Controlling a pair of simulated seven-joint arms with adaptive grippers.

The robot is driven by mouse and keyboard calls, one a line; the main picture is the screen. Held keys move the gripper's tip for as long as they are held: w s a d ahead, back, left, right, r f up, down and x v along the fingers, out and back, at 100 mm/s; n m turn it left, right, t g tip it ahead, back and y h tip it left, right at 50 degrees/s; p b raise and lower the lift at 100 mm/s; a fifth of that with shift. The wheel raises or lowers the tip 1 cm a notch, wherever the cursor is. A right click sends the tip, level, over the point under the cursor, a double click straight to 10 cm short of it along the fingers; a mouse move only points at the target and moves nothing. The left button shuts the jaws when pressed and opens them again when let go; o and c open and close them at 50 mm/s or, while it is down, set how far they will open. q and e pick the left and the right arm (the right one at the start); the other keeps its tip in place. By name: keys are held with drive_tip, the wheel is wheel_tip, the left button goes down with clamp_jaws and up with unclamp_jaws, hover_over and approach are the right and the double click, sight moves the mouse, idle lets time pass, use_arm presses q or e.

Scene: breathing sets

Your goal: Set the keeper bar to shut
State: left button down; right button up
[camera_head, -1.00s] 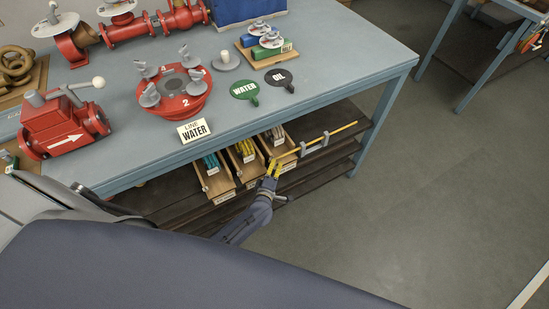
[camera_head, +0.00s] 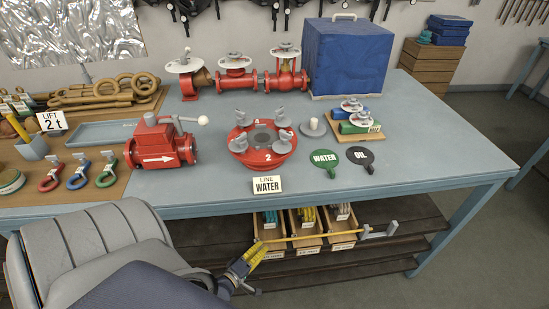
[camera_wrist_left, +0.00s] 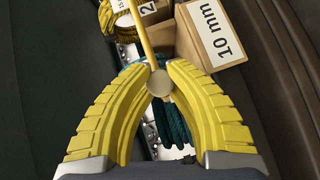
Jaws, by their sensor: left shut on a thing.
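The keeper bar (camera_head: 310,236) is a thin yellow rod under the bench. It runs from two grey brackets (camera_head: 378,231) on the right, leftward across the fronts of the wooden bins. My left gripper (camera_head: 258,251), with yellow fingers, is at the bar's left end, by the leftmost bin (camera_head: 270,246). In the left wrist view my left gripper (camera_wrist_left: 160,82) is shut on the bar's round end knob (camera_wrist_left: 160,85), and the bar (camera_wrist_left: 140,35) leads away from it. My right gripper is not in view.
The bins hold coloured bundles; a "10 mm" label (camera_wrist_left: 215,30) shows in the left wrist view. The shelf (camera_head: 200,238) lies under the bench top (camera_head: 210,195), which carries red valves and a "WATER" sign (camera_head: 267,185). The shelf looks clear right of the brackets.

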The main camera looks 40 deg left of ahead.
use_arm(q)
drive_tip(key=shift+s+a, duration=0.4)
drive_tip(key=c, duration=1.1)
unclamp_jaws()
drive_tip(key=shift+c, duration=0.2)
drive_tip(key=a+v, duration=0.1)
drive_tip(key=v, duration=1.1)
drive_tip(key=shift+d, duration=0.45)
